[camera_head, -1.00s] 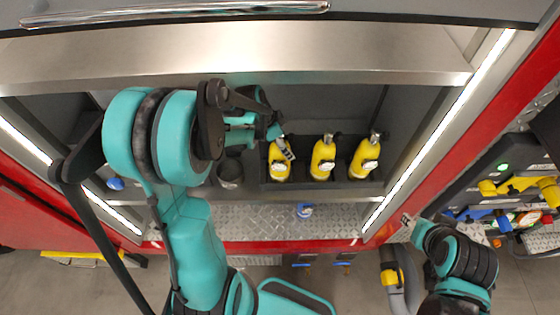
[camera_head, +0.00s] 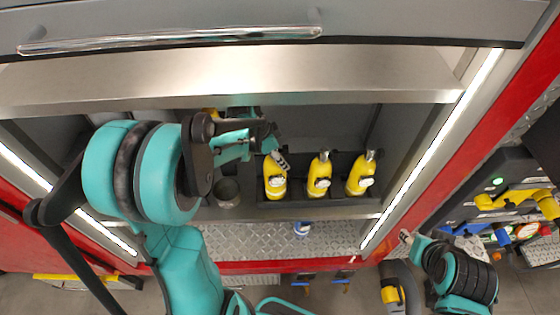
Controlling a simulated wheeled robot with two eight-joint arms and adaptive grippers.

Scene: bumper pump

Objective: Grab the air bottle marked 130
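Three yellow air bottles stand in a row in a dark rack on the compartment shelf: a left one (camera_head: 275,178), a middle one (camera_head: 319,175) and a right one (camera_head: 361,174). Each has a white label, too small to read, so I cannot tell which is marked 130. My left gripper (camera_head: 272,150) reaches in from the left, beside the top of the left bottle. Its fingers are partly hidden by the arm, and I cannot tell if they touch the bottle. My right gripper (camera_head: 405,237) is low at the right, outside the compartment, small and away from the bottles.
A dark round cup-like holder (camera_head: 227,192) is left of the rack. A blue and white object (camera_head: 302,229) lies on the diamond-plate ledge. A steel lip and drawer handle (camera_head: 170,39) lie above. A panel with yellow and blue fittings (camera_head: 515,200) stands at the right.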

